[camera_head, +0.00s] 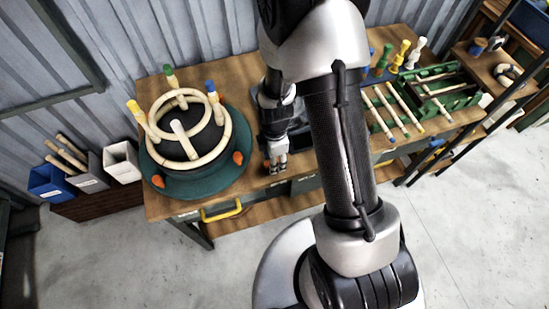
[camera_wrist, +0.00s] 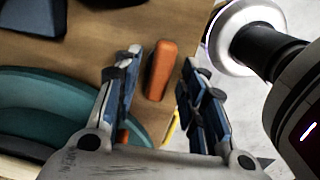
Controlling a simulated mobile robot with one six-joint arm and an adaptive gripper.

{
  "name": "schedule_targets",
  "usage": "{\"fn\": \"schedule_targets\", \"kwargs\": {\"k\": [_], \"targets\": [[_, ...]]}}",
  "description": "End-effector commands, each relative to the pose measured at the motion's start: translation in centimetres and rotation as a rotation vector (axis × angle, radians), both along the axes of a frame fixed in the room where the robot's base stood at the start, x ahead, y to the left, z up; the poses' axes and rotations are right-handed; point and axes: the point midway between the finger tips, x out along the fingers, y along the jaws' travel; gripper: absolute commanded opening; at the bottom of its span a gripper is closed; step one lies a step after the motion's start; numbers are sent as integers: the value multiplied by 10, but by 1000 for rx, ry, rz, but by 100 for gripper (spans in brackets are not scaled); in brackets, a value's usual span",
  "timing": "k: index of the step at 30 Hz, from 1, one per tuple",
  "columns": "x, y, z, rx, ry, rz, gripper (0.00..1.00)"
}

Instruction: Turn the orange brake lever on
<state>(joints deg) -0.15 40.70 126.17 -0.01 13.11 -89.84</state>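The orange brake lever (camera_wrist: 160,72) shows in the wrist view as a short orange bar on the wooden bench, close to its edge. My gripper (camera_head: 276,165) is open above the bench, right of the teal round base. In the wrist view its two blue-padded fingers stand apart, with the lever in the gap between them as seen from there. I cannot tell whether either finger touches it. In the head view my gripper and arm mostly hide the lever. The teal base (camera_head: 205,185) carries a dark dome, pale rattan rings and two orange knobs.
Pegs with yellow, green and blue tops (camera_head: 168,78) stand around the rattan rings. A green rack (camera_head: 460,101) with rattan rods is at the right of the bench. A yellow handle (camera_head: 221,210) is on the bench front. Bins (camera_head: 121,161) stand at left.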

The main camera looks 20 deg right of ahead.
Motion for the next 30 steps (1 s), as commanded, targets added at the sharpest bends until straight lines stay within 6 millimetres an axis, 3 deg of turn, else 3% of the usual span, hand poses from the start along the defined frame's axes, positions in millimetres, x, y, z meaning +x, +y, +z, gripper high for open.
{"fn": "schedule_targets", "kwargs": {"k": [18, 30], "targets": [[0, 0, 0, 0, 0, 0, 1], [0, 0, 0, 0, 0, -39, 0]]}}
